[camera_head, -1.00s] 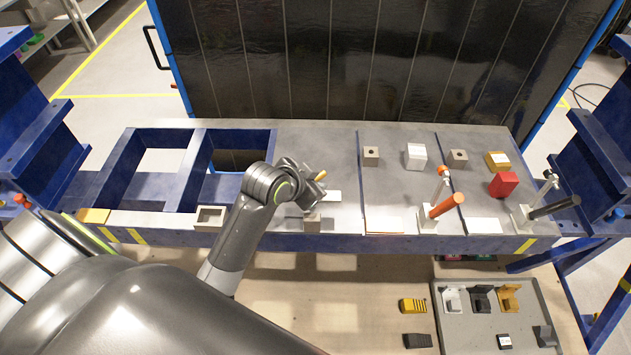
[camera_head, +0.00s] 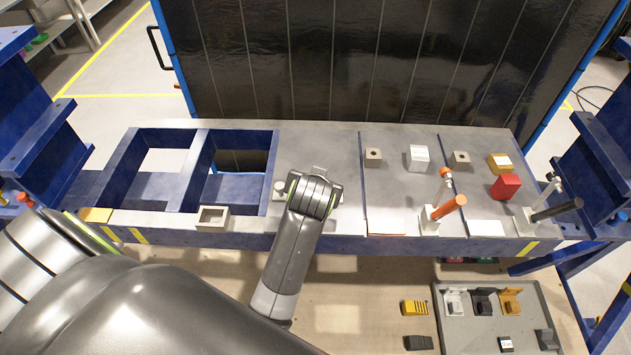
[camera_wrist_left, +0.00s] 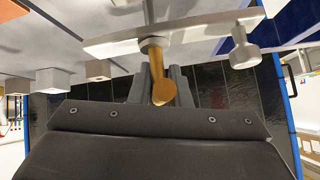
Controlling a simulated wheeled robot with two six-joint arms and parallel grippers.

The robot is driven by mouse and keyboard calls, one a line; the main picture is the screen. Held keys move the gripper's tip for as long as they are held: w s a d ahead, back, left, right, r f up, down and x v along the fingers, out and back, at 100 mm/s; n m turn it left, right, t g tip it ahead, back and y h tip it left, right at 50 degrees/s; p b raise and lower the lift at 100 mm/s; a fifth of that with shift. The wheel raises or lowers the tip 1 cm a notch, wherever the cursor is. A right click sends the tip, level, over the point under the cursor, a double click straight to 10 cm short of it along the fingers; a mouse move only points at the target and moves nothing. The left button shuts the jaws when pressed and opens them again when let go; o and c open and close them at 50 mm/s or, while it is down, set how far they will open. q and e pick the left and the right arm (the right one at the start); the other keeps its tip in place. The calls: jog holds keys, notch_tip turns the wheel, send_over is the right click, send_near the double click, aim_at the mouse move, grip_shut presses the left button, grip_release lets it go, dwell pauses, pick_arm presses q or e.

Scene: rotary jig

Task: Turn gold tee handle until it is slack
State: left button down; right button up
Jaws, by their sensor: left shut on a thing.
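The gold tee handle (camera_wrist_left: 162,92) shows in the left wrist view as a short gold bar. It meets a pale grey flat bar (camera_wrist_left: 170,35) with a round knob (camera_wrist_left: 244,55) at one end. My left gripper (camera_wrist_left: 160,77) is shut on the gold handle, one dark finger on each side. In the head view my left wrist covers the handle and most of its fixture. My right gripper is in neither view.
To the right on the bench stand an orange-handled clamp (camera_head: 447,207), a black-handled clamp (camera_head: 556,210), a red block (camera_head: 506,187), a white block (camera_head: 418,158) and grey blocks. A grey open box (camera_head: 212,218) stands left. A parts tray (camera_head: 500,325) lies in front.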

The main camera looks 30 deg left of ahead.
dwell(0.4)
pick_arm(q)
jog(key=c, duration=1.4)
grip_release()
jog(key=shift+r, duration=0.1)
